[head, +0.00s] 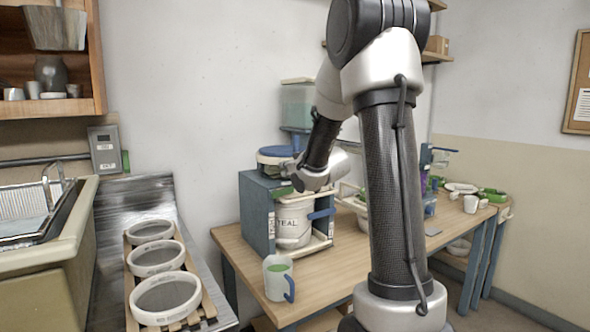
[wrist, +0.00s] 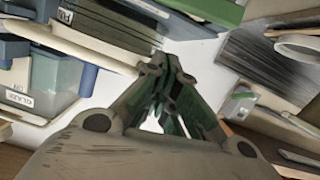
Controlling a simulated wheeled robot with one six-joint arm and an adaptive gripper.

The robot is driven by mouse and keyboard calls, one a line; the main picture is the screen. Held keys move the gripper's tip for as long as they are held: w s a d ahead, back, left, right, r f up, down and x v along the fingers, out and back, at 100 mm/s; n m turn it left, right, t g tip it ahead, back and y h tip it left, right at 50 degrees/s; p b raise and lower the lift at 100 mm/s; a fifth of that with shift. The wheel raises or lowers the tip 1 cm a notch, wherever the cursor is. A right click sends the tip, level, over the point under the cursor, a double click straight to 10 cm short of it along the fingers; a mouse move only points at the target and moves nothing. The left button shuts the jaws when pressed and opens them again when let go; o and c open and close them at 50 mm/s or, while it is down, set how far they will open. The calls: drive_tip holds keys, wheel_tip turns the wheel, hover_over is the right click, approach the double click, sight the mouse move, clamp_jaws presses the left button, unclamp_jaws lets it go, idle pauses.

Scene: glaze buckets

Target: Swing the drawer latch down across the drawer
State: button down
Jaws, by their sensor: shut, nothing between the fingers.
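A blue-grey open-fronted cabinet (head: 257,212) stands on the wooden table in the head view. A white bucket marked TEAL (head: 293,226) sits inside it, above a pale tray-like ledge (head: 318,246). A short blue bar (head: 322,213) sticks out at the cabinet's front right; I cannot tell for sure whether it is the drawer latch. My gripper (wrist: 158,68) is shut and empty, its fingertips together in the wrist view. In the head view my wrist (head: 312,178) is in front of the cabinet's upper part, above the bucket, and hides part of it. I cannot tell whether the fingers touch anything.
A jug with a blue handle (head: 278,277) stands at the table's front edge, before the cabinet. A blue-lidded tub (head: 274,156) sits on the cabinet. Round sieves (head: 167,297) lie on a rack at left. A white mug (head: 470,204) and green items stand at right.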

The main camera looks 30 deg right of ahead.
sight(283, 192)
drive_tip(key=shift+s+d+f, duration=0.1)
drive_tip(key=shift+f, duration=0.85)
drive_tip(key=shift+s+d+f, duration=0.1)
drive_tip(key=shift+f, duration=0.8)
drive_tip(key=shift+d+f, duration=0.35)
drive_tip(key=shift+f, duration=0.45)
drive_tip(key=shift+s, duration=0.1)
